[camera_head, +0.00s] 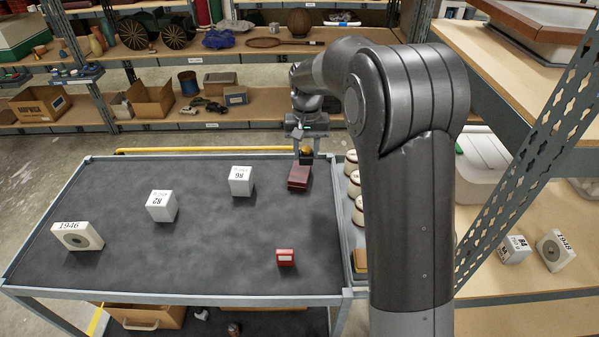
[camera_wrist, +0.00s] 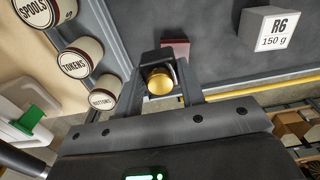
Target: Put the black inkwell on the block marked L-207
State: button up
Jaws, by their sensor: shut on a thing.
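My gripper (camera_head: 306,148) is at the far right end of the grey cart top. It is shut on a small dark thing with a round brass top, which looks like the black inkwell (camera_wrist: 160,81); the fingers hide much of its body. In the head view it shows just above or behind a dark red box-like object (camera_head: 299,178); I cannot tell whether they touch. In the wrist view a reddish edge (camera_wrist: 176,44) shows beyond the fingers. I can read no L-207 mark; a small red block with a white label (camera_head: 285,257) stands at the near right, its writing too small to read.
White blocks stand on the cart (camera_head: 130,275), one marked R6 150 g (camera_wrist: 272,33) and one marked 1946 (camera_head: 77,236). Labelled round jars (camera_wrist: 82,57) line the cart's right side. A shelf (camera_head: 530,230) stands at right. The cart's middle is clear.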

jog(key=w+d+r, duration=0.1)
jog(key=w+d, duration=0.2)
jog(key=d, duration=0.6)
send_over(300, 172)
notch_tip(300, 172, down, 7)
jog(key=shift+w, duration=0.1)
jog(key=shift+f, duration=2)
jog(key=shift+f, duration=0.1)
jog(key=o, duration=1)
jog(key=shift+o, duration=0.2)
